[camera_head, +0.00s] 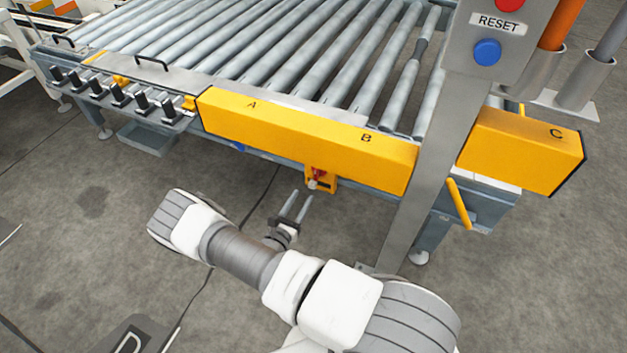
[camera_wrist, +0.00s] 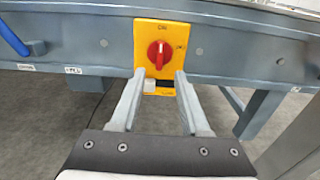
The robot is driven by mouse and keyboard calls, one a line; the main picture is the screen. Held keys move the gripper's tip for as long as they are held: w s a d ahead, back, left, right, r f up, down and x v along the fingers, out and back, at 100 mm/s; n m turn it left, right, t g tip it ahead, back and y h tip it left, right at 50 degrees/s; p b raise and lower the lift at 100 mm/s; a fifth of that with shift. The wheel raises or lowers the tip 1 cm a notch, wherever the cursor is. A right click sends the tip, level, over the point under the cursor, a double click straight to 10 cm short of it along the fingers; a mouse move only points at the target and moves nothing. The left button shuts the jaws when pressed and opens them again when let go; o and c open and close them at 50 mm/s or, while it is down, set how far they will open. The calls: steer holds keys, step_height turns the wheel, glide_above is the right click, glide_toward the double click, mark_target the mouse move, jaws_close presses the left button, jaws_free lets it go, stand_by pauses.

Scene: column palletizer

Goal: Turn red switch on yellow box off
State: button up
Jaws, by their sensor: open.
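The yellow box (camera_wrist: 177,31) is mounted on the grey-blue side beam of the conveyor. In the head view the box (camera_head: 327,186) and red switch (camera_head: 313,173) sit under the long yellow panel. My gripper (camera_wrist: 159,76) is open and empty. Its fingers point at the box, one on each side of the switch as seen from the wrist, and appear short of it. It also shows in the head view (camera_head: 302,198).
A roller conveyor (camera_head: 260,45) fills the back. The yellow panel (camera_head: 290,135) marked A and B overhangs the box. A grey post (camera_head: 430,170) with a RESET button (camera_head: 487,52) stands at right. A blue handle (camera_wrist: 14,38) is left on the beam. Floor before the conveyor is open.

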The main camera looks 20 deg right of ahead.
mark_target(315, 175)
steer(key=b+x, duration=0.2)
steer(key=x, duration=0.7)
steer(key=shift+w+d, duration=0.1)
steer(key=shift+d, duration=0.1)
jaws_close()
